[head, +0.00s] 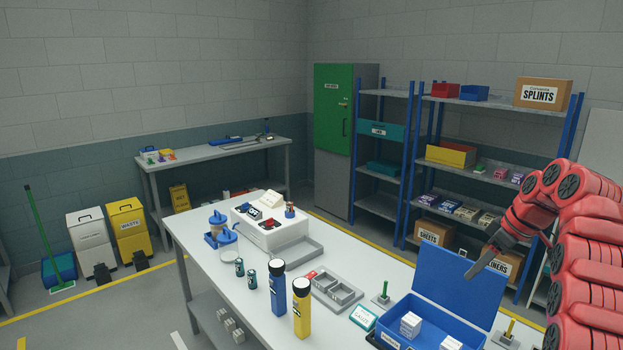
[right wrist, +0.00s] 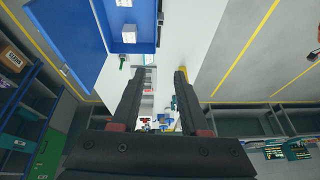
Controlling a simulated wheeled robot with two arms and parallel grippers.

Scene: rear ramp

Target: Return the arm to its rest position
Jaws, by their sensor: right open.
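My right arm, red and jointed, comes in from the right in the head view. Its gripper (head: 480,262) hangs in the air above the blue open case, near the far edge of the white table. In the right wrist view the two dark fingers (right wrist: 160,78) stand apart with nothing between them. Through the gap the table top and small items show further off.
The white table (head: 190,240) holds a blue case (head: 455,290) with white boxes, a blue flashlight (head: 278,295), a yellow flashlight (head: 302,310), a grey tray (head: 338,288) and a white device (head: 270,228). Shelves (head: 475,175) and a green cabinet (head: 335,115) stand behind.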

